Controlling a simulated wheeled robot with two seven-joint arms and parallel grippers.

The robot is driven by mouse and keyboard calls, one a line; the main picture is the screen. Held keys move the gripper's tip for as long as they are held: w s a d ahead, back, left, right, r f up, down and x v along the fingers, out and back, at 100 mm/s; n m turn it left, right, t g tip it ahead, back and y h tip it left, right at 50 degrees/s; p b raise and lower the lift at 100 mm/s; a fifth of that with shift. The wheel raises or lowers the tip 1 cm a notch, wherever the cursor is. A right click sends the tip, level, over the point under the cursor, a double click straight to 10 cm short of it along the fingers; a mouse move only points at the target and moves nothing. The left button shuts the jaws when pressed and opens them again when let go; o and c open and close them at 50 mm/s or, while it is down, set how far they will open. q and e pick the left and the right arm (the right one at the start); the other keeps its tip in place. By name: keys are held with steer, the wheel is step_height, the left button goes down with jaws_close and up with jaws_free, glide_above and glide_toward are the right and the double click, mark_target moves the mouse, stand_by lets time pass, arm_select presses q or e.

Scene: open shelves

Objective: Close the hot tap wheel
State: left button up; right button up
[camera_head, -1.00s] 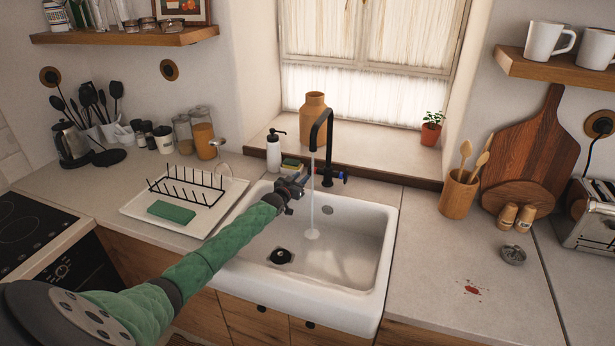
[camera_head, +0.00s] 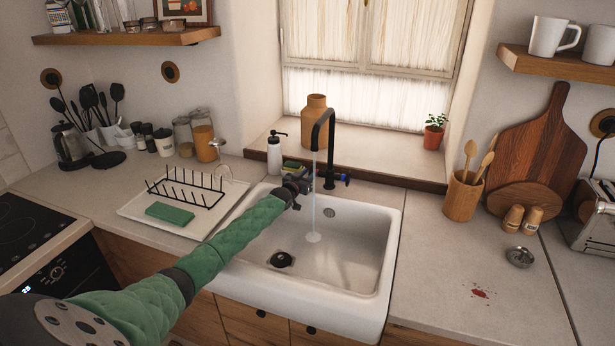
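The black tap (camera_head: 328,140) stands behind the white sink (camera_head: 345,311), with water (camera_head: 313,205) running from its spout into the basin. A blue-marked wheel (camera_head: 346,178) shows on the right side of the tap's base. The hot wheel is not distinct; the left side of the base is covered by my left gripper. My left gripper (camera_head: 303,181) reaches over the sink's back left part, right beside the tap's left side. It is small and dark, so its finger opening and any contact with the wheel cannot be made out. My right gripper is not in view.
A white soap bottle (camera_head: 274,155) and sponges (camera_head: 292,167) stand close behind my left gripper. A dish rack on a white tray (camera_head: 138,211) is left of the sink.

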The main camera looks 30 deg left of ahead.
arm_select(q)
jaws_close()
